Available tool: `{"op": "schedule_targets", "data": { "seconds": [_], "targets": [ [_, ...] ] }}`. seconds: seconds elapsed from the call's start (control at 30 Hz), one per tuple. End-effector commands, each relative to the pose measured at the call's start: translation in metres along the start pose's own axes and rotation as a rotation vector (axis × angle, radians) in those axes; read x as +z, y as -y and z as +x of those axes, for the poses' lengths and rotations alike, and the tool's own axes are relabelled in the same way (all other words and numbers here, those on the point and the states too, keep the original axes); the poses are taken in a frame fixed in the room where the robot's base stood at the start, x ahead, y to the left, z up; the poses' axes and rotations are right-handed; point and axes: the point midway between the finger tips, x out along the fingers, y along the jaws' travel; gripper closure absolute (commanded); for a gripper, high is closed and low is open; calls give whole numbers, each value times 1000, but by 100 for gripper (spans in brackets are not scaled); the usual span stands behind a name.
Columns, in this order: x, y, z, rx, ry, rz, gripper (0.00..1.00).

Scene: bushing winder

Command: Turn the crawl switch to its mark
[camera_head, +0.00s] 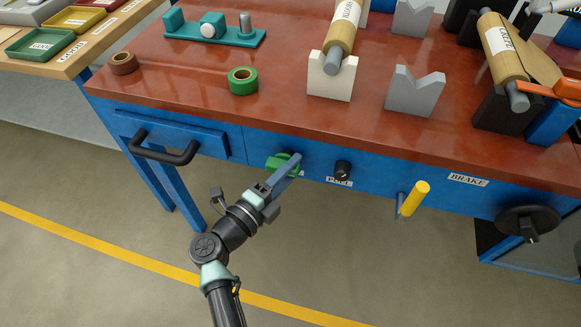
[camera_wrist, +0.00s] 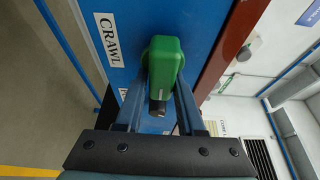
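The crawl switch is a green knob (camera_head: 278,162) on the blue front panel of the bench. Its rounded green handle (camera_wrist: 163,65) stands out toward the wrist camera, with a dark end at its lower part. My gripper (camera_head: 290,164) is at the knob, with one finger on each side of the handle. In the wrist view the fingers (camera_wrist: 163,84) look closed against the handle's sides, though the tips are partly hidden. A white CRAWL label (camera_wrist: 108,38) is left of the handle there. In the head view my gripper covers most of the label. I cannot make out the mark.
A black knob (camera_head: 343,169) is right of the switch, then a yellow-ended lever (camera_head: 414,198) and a dark handwheel (camera_head: 527,221). A drawer with a black handle (camera_head: 163,152) is on the left. Green tape (camera_head: 243,81) lies on the red benchtop above. The floor in front is clear.

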Motion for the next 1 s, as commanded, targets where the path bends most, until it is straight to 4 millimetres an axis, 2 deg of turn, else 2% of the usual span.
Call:
{"op": "schedule_targets", "data": {
  "seconds": [0.03, 0.1, 0.13, 0.4, 0.53, 0.67, 1.0],
  "targets": [
    [0, 0, 0, 0, 0, -2, 51],
    [0, 0, 0, 0, 0, -2, 39],
    [0, 0, 0, 0, 0, -2, 38],
    [0, 0, -1, -2, 1, -3, 38],
    [1, 1, -10, -2, 3, -3, 38],
    [1, 2, -33, -2, 6, -4, 38],
    [0, 0, -106, 0, 4, -3, 38]
  ]
}}
